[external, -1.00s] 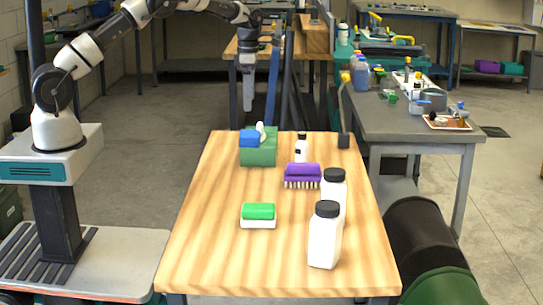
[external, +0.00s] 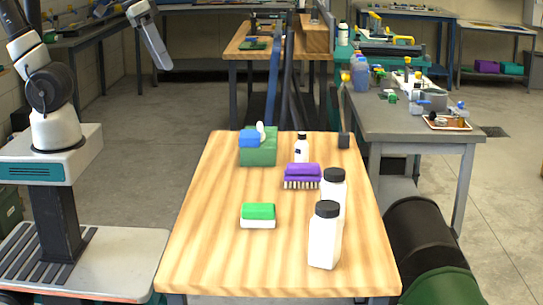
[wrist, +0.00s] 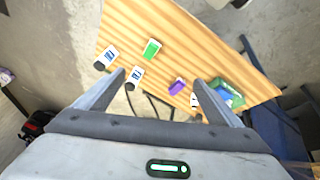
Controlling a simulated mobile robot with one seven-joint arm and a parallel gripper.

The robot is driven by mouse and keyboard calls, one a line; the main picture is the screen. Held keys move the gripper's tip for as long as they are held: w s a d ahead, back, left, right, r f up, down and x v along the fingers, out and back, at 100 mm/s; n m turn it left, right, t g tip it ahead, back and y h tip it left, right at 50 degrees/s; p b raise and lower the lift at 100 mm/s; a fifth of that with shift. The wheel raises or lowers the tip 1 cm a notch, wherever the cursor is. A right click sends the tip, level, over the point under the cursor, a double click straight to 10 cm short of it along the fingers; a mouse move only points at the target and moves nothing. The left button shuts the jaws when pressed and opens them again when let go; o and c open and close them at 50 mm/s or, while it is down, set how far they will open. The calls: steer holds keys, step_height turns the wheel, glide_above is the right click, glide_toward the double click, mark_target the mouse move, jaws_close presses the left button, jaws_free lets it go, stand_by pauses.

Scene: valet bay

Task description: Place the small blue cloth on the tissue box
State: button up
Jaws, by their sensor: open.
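The small blue cloth (external: 249,138) lies on the left part of the top of the green tissue box (external: 258,155), beside the white tissue that sticks up. The box stands at the back left of the wooden table. In the wrist view the blue cloth (wrist: 222,95) and the tissue box (wrist: 236,97) show near the table's right end. My gripper (wrist: 160,80) is open and empty, with its two fingers wide apart, high above and away from the table. In the external view my gripper (external: 160,65) is up at the left, clear of the box.
On the wooden table (external: 200,240) stand two white bottles (external: 325,240) with black caps, a small bottle (external: 301,150), a purple brush (external: 302,175) and a green-and-white block (external: 258,215). The table's left side and front are clear. A grey bench (external: 410,130) stands to the right.

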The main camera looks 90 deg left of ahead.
steer(key=s+m, duration=0.1)
steer(key=s+d+f+m, duration=0.1)
steer(key=s+m, duration=0.1)
steer(key=s+d+f+m, duration=0.1)
steer(key=shift+s+d+m+t, duration=0.2)
steer(key=shift+s+m+t, duration=0.05)
steer(key=shift+m+t, duration=0.15)
